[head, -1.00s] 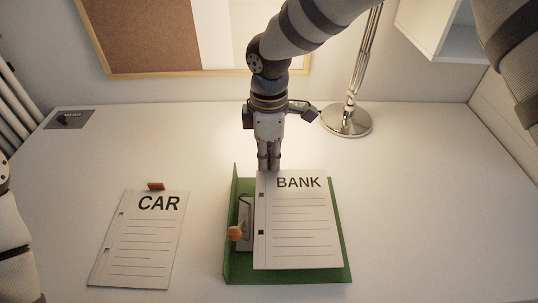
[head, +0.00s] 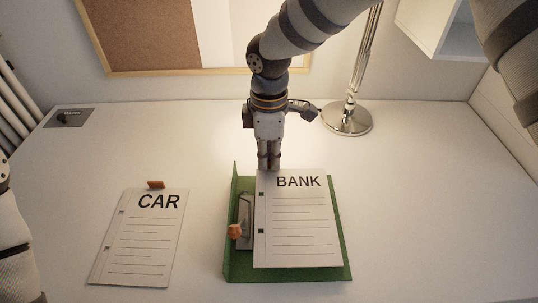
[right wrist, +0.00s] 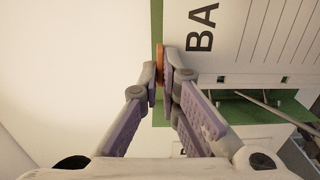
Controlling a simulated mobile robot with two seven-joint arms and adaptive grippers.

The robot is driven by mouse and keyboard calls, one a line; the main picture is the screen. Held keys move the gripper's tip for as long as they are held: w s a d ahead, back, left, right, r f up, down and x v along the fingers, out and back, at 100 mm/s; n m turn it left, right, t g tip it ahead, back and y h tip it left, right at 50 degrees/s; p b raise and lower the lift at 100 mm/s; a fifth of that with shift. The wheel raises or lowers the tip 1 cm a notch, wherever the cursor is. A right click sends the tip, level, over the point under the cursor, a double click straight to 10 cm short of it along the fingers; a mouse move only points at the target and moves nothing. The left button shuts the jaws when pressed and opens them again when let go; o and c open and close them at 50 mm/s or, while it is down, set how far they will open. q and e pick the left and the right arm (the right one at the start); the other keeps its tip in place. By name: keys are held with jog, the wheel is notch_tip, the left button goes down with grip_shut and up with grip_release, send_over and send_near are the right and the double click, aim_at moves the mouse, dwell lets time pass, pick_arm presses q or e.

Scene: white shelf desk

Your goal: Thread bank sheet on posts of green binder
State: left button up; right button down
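The white bank sheet (head: 294,222) lies over the open green binder (head: 345,270), covering most of its right side. Its two left-edge holes show green in the head view. In the right wrist view the sheet (right wrist: 260,40) has its holes near a thin metal post (right wrist: 262,102) of the binder. I cannot tell whether the posts pass through the holes. My right gripper (head: 268,166) is at the sheet's top left corner, its fingers (right wrist: 162,80) closed on the sheet's orange tab (right wrist: 188,54). My left gripper is out of view.
A car sheet (head: 140,240) with an orange tab (head: 156,185) lies to the left on the white desk (head: 420,200). The binder's orange lever (head: 235,231) is left of the bank sheet. A lamp base (head: 346,119) stands at the back. The desk's right side is clear.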

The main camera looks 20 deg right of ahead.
jog(key=shift+f, duration=1.25)
dwell(0.8)
jog(key=c, duration=1.7)
grip_release()
notch_tip(320, 180, up, 12)
jog(key=shift+w, duration=0.1)
